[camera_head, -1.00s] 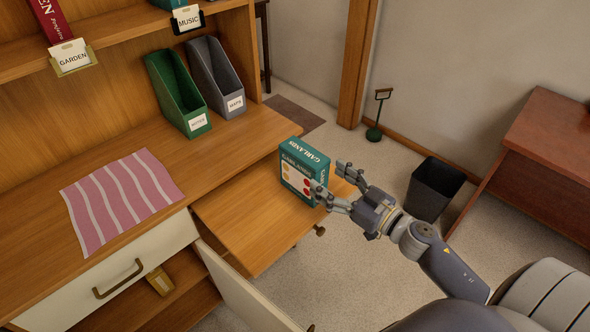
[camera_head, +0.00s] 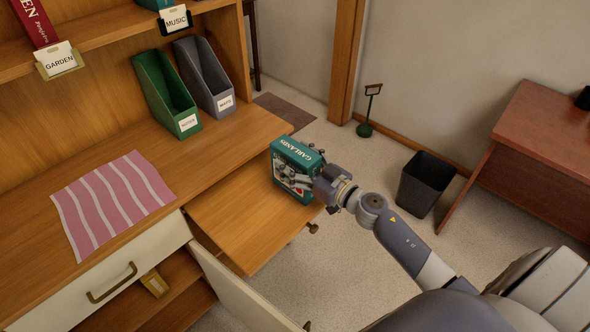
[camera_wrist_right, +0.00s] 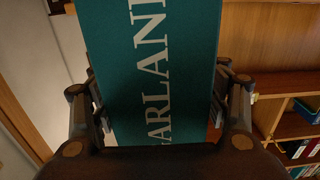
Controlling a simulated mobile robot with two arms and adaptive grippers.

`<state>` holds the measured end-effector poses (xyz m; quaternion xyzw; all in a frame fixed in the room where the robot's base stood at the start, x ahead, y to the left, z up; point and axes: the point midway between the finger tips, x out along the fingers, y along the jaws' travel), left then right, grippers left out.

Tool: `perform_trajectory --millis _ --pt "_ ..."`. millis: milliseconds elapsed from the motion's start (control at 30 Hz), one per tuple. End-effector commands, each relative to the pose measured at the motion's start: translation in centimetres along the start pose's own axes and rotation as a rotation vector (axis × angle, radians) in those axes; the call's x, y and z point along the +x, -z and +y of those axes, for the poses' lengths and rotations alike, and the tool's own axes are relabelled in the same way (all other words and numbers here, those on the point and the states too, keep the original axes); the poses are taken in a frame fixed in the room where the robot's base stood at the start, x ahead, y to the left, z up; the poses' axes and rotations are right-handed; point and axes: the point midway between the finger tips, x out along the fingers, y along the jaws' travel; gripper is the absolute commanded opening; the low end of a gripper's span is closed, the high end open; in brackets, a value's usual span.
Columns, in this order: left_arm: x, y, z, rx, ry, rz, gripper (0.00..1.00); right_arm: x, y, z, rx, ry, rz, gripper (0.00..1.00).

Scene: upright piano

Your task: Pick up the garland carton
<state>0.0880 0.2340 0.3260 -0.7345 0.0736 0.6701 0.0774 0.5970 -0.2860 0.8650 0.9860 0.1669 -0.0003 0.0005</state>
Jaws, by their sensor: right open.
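The garland carton (camera_head: 294,152) is a teal box lettered GARLANDS, with a pale front with coloured dots. It stands upright on the wooden pull-out board (camera_head: 235,215), near the board's far right part. My right gripper (camera_head: 297,182) is in front of the carton and hides much of its front face. In the right wrist view, the carton (camera_wrist_right: 150,70) fills the space between the two open fingers, one on each side. Whether either finger touches it I cannot tell. My left gripper is not in view.
A green file holder (camera_head: 168,95) and a grey file holder (camera_head: 207,75) stand on the desk behind. A pink striped cloth (camera_head: 112,200) lies at left. A dark bin (camera_head: 428,185) and a reddish desk (camera_head: 540,150) are at right. An open door panel (camera_head: 240,295) is below the board.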

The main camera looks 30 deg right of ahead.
Motion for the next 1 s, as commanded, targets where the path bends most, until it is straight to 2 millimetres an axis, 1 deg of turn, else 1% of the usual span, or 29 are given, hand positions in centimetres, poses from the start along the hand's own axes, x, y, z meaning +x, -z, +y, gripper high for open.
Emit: perform_trajectory --millis 233,267,300,367,400,500,833,1000 --pt "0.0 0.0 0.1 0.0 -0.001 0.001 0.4 0.2 0.0 0.0 0.001 0.0 0.0 0.69" --pt "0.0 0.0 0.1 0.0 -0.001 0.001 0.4 0.1 0.0 0.0 0.001 0.0 0.0 0.65" --pt "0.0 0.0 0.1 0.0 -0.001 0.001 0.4 0.1 0.0 0.0 0.001 0.0 0.0 0.56" --pt "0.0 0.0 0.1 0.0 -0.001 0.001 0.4 0.1 0.0 0.0 0.001 0.0 0.0 0.42" --pt "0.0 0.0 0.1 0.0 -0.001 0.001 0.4 0.1 0.0 0.0 0.001 0.0 0.0 0.33" --pt "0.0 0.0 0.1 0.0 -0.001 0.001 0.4 0.1 0.0 0.0 0.001 0.0 0.0 0.12" --pt "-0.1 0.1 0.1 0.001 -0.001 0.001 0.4 0.1 0.3 0.0 0.0 0.0 0.002 0.12" --pt "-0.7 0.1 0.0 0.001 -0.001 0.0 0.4 0.2 1.3 0.0 -0.001 0.001 0.003 0.12"
